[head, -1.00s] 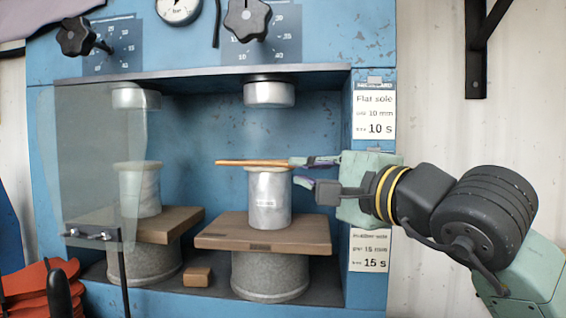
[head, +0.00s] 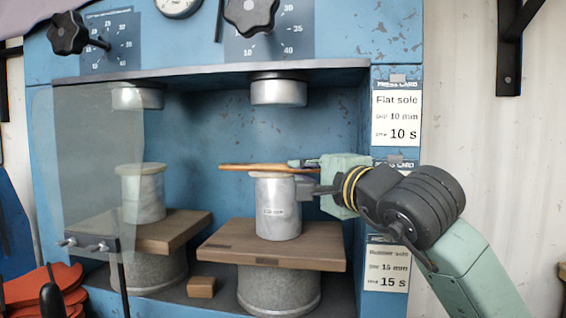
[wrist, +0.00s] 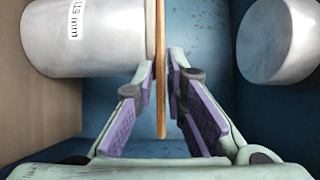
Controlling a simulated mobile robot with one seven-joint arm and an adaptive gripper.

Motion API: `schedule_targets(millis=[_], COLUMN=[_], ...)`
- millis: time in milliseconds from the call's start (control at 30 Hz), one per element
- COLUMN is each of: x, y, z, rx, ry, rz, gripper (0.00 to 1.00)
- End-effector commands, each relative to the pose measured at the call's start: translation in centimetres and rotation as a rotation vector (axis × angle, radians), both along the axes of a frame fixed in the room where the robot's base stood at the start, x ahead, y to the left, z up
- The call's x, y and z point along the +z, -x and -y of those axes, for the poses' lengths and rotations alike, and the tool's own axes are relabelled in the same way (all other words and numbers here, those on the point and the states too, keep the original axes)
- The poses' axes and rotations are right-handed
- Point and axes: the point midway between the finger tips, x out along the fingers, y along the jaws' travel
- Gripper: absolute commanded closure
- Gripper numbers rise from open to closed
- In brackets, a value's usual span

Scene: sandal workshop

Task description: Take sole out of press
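The sole (head: 252,167) is a thin brown piece lying flat on top of the right-hand metal cylinder (head: 277,208), its right end sticking out past the cylinder. My gripper (head: 303,173) has come in level from the right at this end. In the wrist view the sole (wrist: 161,95) shows edge-on between the two purple-padded fingers of my gripper (wrist: 163,72). The fingers are apart, one on each side of it, with gaps visible along the pads.
The upper press cylinder (head: 278,91) hangs above with clear space over the sole. A wooden board (head: 272,254) lies under the lower cylinder. A clear guard (head: 88,150) covers the left station. The press's right post (head: 378,200) stands close to my arm.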

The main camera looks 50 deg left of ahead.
Motion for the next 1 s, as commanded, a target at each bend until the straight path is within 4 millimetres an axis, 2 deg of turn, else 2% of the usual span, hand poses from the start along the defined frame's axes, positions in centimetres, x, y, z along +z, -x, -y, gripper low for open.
schedule_targets(millis=[100,233,467,633,1000], x=[0.1,0.0,0.0,0.0,0.0], y=[-0.3,-0.6,-0.6,-0.6,-0.6], z=[-1.9,-2.7,-2.8,-2.8,-2.7], rx=[0.004,0.002,0.001,0.001,0.001], ry=[0.002,0.002,0.001,0.001,0.002], rz=[-0.004,-0.002,-0.001,-0.001,-0.001], gripper=[0.88,0.88,0.88,1.00,1.00])
